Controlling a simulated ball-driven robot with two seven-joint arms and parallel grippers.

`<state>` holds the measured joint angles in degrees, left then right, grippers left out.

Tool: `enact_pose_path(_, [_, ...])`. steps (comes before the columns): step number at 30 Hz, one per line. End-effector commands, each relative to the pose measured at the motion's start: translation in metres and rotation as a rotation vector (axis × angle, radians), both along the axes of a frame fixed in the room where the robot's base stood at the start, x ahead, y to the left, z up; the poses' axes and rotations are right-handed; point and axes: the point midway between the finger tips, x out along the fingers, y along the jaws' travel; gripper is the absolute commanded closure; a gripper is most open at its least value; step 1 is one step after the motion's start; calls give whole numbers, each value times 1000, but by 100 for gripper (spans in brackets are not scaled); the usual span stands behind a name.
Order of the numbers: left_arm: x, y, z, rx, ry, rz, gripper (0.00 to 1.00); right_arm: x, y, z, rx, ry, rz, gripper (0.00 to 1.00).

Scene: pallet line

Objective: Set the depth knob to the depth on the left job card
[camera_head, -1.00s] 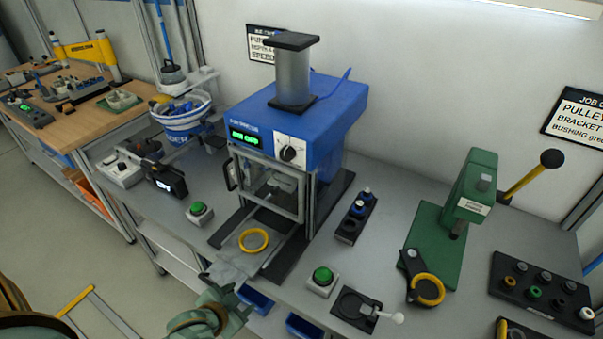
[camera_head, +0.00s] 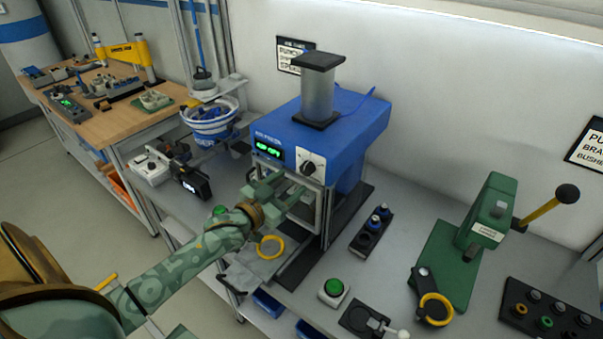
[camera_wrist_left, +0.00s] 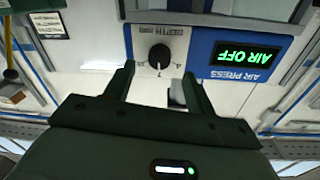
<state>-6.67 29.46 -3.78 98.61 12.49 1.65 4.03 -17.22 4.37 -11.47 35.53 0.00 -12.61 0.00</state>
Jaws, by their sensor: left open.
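The blue press (camera_head: 340,130) stands on the bench. Its black depth knob (camera_head: 308,168) sits on a white panel right of the green display (camera_head: 268,150). In the left wrist view the press appears upside down; the knob (camera_wrist_left: 159,54) has a white mark towards the picture's bottom, and the display (camera_wrist_left: 243,56) reads AIR OFF. My left gripper (camera_head: 288,187) is open and empty, in front of the press just below the knob. Its fingers (camera_wrist_left: 159,72) point at the panel, apart from the knob. The left job card (camera_head: 292,55) hangs behind, partly hidden by the cylinder; its depth is not readable.
A yellow ring (camera_head: 270,247) lies below my left arm. A green button (camera_head: 333,288) and a black holder with blue-topped parts (camera_head: 372,230) stand to the right. A green lever press (camera_head: 460,250) is farther right. A bucket (camera_head: 210,120) stands at left.

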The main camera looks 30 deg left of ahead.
Motion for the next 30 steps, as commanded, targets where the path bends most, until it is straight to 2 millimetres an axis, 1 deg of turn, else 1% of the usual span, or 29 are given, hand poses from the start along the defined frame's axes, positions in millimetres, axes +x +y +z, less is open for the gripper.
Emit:
enact_pose_path(1, [12,-1,1,0,-2,1,45,0,-1,0,-2,-1,1,100])
enact_pose_path(3, [26,-3,1,1,-2,1,45,0,-3,0,-3,0,2,100])
enact_pose_path(6, [40,-5,0,0,-1,1,45,0,-4,0,-5,-1,2,100])
enact_pose_path(9, [50,-7,0,0,0,0,45,0,-5,0,-7,0,2,100])
enact_pose_path(13, [55,-8,-1,0,1,0,45,0,-5,0,-7,0,2,100])
enact_pose_path(20, [55,-8,-1,0,1,0,45,0,-5,0,-7,0,2,100])
enact_pose_path(21, [55,-8,-1,0,1,0,56,0,-5,0,-6,-1,2,100])
enact_pose_path(23, [55,-8,-1,0,1,0,73,0,-5,0,-7,0,2,100])
enact_pose_path(24, [55,-8,-1,0,1,0,84,0,-5,0,-7,0,1,100])
enact_pose_path(25, [55,-8,-1,0,1,0,90,0,-5,0,-5,-1,1,100])
enact_pose_path(30, [55,-8,0,-3,2,-1,90,0,-3,0,-4,0,2,100])
